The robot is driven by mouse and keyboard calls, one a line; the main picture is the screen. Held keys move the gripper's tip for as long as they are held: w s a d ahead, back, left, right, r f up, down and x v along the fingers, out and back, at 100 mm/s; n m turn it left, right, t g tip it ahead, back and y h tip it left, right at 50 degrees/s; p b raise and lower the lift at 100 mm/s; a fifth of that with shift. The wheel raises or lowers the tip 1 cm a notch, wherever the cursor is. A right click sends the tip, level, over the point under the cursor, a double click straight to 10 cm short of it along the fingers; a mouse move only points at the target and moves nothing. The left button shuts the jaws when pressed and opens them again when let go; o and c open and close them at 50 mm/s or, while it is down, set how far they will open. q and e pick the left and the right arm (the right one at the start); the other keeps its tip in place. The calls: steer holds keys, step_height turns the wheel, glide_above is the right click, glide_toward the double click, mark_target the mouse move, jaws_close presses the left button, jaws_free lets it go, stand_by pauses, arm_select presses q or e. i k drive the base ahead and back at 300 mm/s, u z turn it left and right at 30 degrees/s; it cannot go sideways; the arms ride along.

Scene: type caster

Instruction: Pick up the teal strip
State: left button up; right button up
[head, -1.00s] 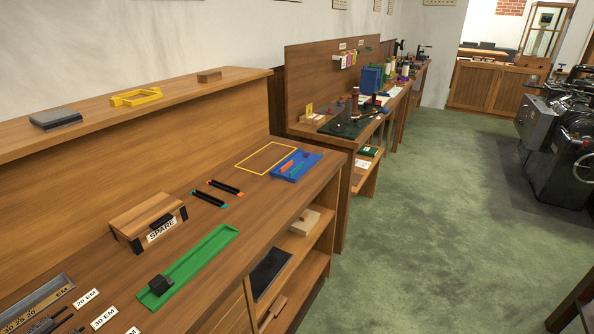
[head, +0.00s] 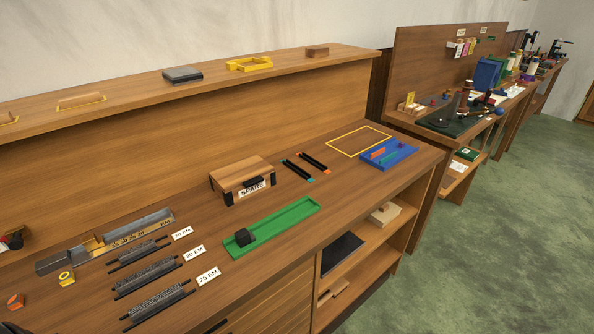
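A blue tray (head: 403,157) sits toward the right end of the wooden bench top. In it lie a small green-teal strip (head: 389,157) and an orange strip (head: 377,153). Left of the tray, two black bars lie side by side on the bench. One black bar (head: 297,170) has a teal tip at its near end, the other black bar (head: 313,162) an orange tip. Neither of my grippers can be made out in the head view.
A yellow outline (head: 341,150) marks bare bench behind the blue tray. Labelled dark type rows (head: 150,272) lie at left. A shelf (head: 215,84) runs behind.

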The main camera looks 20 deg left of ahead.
mark_target(392, 155)
steer(key=k, duration=1.2)
steer(key=z, duration=1.1)
steer(key=i, duration=1.3)
steer(key=z, duration=0.65)
steer(key=i, duration=1.4)
steer(key=u, duration=1.1)
steer(key=i, duration=0.9)
steer(key=u, duration=1.05)
